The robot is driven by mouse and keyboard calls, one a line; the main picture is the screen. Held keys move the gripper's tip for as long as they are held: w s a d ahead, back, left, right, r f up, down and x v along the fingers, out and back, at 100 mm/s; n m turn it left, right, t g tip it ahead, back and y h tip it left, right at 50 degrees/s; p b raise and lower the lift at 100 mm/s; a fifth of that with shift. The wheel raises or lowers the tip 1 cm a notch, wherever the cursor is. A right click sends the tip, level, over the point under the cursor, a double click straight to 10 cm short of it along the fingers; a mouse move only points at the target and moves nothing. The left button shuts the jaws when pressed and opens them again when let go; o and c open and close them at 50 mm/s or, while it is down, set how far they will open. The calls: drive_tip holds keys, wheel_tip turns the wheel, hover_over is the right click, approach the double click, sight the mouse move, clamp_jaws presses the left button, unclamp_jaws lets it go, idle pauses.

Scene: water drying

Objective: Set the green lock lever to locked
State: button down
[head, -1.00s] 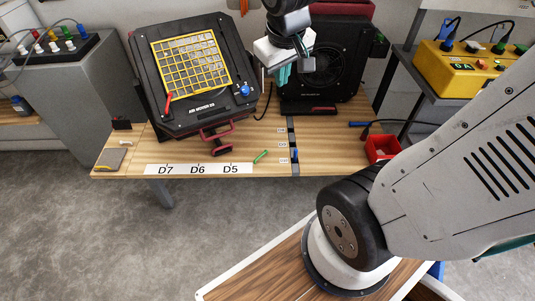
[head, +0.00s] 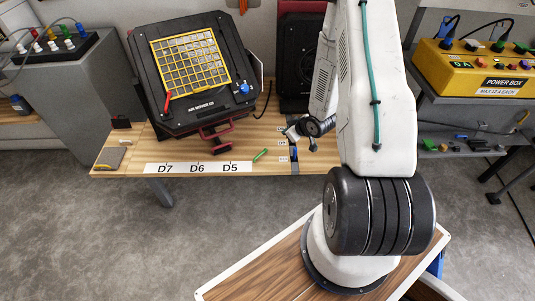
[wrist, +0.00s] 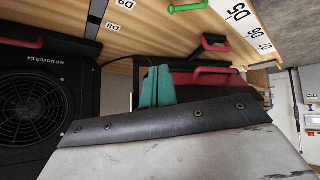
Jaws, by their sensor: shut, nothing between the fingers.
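A small green lever (head: 260,155) lies slanted at the table's front, just right of the D5 label. A green handle (wrist: 187,7) near the D5 label at the top edge of the wrist view looks like the same lever, partly cut off. My gripper's teal fingers (wrist: 157,86) are together and empty in the wrist view, apart from the green handle. In the head view my gripper (head: 291,134) is above the table's front part, right of the lever; its fingertips cannot be made out there.
A black air mover (head: 195,112) with a yellow grille, a red lever and a dark red front handle stands behind the label strip (head: 180,168). A second air mover (wrist: 38,97) is left in the wrist view. My arm hides the table's right part in the head view.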

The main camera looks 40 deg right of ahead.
drive_tip(key=t+y, duration=0.2)
approach(263, 153)
drive_tip(key=shift+m, duration=0.4)
drive_tip(key=x, duration=0.7)
drive_tip(key=shift+d, duration=0.1)
